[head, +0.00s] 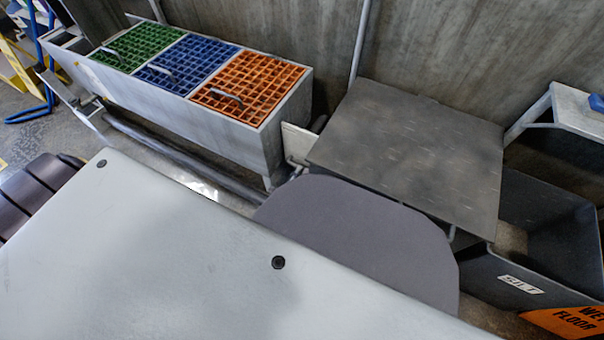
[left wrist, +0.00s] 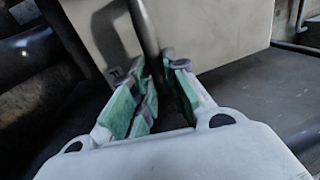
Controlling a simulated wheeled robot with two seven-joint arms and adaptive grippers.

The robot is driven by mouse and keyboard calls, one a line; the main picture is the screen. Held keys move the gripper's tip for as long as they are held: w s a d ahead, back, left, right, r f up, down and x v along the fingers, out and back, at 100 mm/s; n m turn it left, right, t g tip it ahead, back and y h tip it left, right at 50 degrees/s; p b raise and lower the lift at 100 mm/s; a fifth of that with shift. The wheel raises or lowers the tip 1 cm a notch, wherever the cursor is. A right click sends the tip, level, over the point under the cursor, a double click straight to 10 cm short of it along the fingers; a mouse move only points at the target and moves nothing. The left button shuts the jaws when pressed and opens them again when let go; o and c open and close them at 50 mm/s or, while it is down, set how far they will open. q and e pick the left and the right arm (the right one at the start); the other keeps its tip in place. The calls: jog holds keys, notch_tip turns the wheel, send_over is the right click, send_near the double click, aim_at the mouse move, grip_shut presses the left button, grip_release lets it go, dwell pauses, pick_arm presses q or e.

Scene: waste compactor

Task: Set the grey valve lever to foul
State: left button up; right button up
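In the left wrist view, my left gripper (left wrist: 160,72) shows two fingers with green pads, their tips leaning close together. A dark grey rod (left wrist: 149,28) comes down from the top and passes into the narrow gap between the fingertips. It looks like the valve lever, but no label shows on it. The shadowed gap hides whether both pads press on the rod. In the head view neither gripper's fingers can be made out, and I cannot pick out the lever or any foul mark there.
The head view shows a long grey trough with green (head: 140,45), blue (head: 188,65) and orange (head: 250,85) grates. A flat grey plate (head: 415,150) stands right of it. A dark bin labelled SILT (head: 522,285) and an orange wet floor sign (head: 570,322) are at lower right.

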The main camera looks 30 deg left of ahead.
pick_arm(q)
jog(key=o, duration=0.4)
jog(key=shift+f, duration=0.1)
jog(key=shift+o, duration=0.2)
jog(key=shift+r, duration=0.25)
jog(key=shift+r, duration=4.8)
jog(key=shift+s, duration=0.2)
